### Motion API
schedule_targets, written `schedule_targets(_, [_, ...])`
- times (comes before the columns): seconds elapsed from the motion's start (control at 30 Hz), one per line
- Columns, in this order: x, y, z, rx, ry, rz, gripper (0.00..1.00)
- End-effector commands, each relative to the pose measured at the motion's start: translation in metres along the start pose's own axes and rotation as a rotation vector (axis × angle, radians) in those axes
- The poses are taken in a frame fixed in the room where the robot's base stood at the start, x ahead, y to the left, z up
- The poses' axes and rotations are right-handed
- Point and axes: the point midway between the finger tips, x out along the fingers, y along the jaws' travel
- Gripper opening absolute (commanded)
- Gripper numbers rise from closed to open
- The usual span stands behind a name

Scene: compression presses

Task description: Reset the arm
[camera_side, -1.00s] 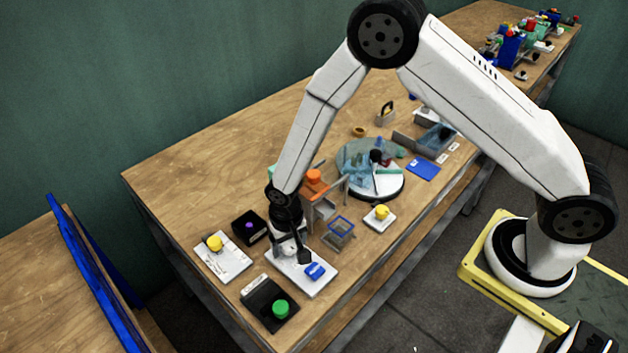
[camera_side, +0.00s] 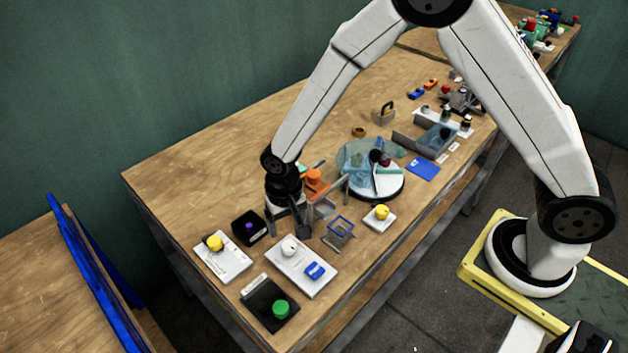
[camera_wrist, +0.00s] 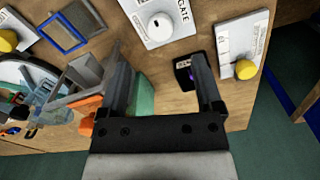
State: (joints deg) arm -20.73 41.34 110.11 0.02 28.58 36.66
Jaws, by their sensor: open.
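My gripper (camera_side: 289,224) is above the wooden table, just behind the white plate (camera_side: 318,284) with its round white knob (camera_side: 289,246) and blue block (camera_side: 315,271). In the wrist view my gripper (camera_wrist: 160,58) has its two fingers wide apart with nothing held between them. The white knob (camera_wrist: 160,24) shows beyond the fingertips, apart from them. My arm is bent and reaches over the table from the right.
Near my gripper are a black box with a purple button (camera_side: 249,227), a plate with a yellow knob (camera_side: 222,257), a black plate with a green knob (camera_side: 281,308), an orange part (camera_side: 313,180) and a blue-rimmed bin (camera_side: 341,230). The table's far left is clear (camera_side: 190,170).

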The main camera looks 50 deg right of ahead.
Motion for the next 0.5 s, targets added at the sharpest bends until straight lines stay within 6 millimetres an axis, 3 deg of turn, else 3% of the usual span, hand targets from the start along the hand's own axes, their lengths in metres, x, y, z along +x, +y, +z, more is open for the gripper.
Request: schedule_targets(0.5, [-0.0084,0.0078,-0.0007,-0.010,0.008,-0.006,0.84])
